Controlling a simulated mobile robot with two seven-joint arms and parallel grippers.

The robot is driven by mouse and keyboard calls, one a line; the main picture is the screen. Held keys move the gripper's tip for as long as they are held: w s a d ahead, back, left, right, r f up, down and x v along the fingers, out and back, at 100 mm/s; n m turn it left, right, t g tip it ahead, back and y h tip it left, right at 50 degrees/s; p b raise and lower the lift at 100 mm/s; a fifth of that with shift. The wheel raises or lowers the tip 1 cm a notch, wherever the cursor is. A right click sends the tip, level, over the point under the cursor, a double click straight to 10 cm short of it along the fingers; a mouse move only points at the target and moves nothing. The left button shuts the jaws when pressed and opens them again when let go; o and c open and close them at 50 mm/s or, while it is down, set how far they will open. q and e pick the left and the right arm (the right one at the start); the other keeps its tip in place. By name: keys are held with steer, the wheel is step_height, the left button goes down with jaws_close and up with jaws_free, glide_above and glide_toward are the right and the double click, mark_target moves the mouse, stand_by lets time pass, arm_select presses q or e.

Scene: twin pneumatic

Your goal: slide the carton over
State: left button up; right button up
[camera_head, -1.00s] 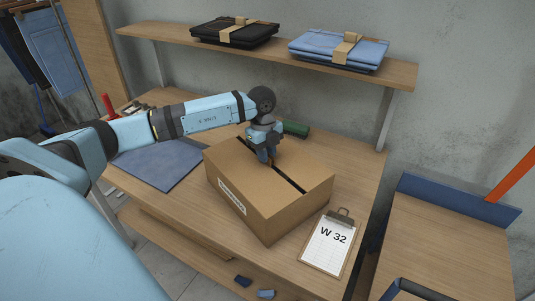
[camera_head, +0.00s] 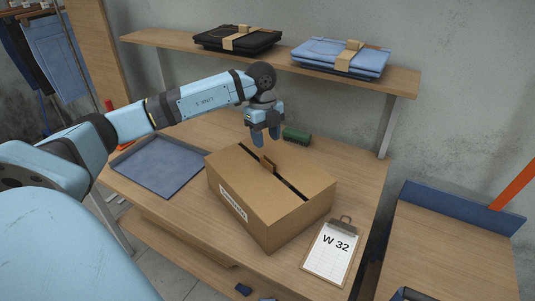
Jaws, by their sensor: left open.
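The brown carton (camera_head: 270,212) sits closed on the wooden table (camera_head: 150,210). My left gripper (camera_head: 265,138) is open and empty, pointing down above the carton's back edge, apart from the tab. My right gripper is not in view.
A clipboard marked W 32 (camera_head: 331,252) lies right of the carton. A blue tray (camera_head: 160,167) lies to the left, and a green roll (camera_head: 297,135) behind. A shelf (camera_head: 290,68) with folded jeans hangs above. A lower wooden surface with a blue edge (camera_head: 462,210) stands at right.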

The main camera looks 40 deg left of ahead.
arm_select(q)
step_height(320, 180, up, 6)
steer(key=shift+a, duration=0.35)
stand_by(0.4)
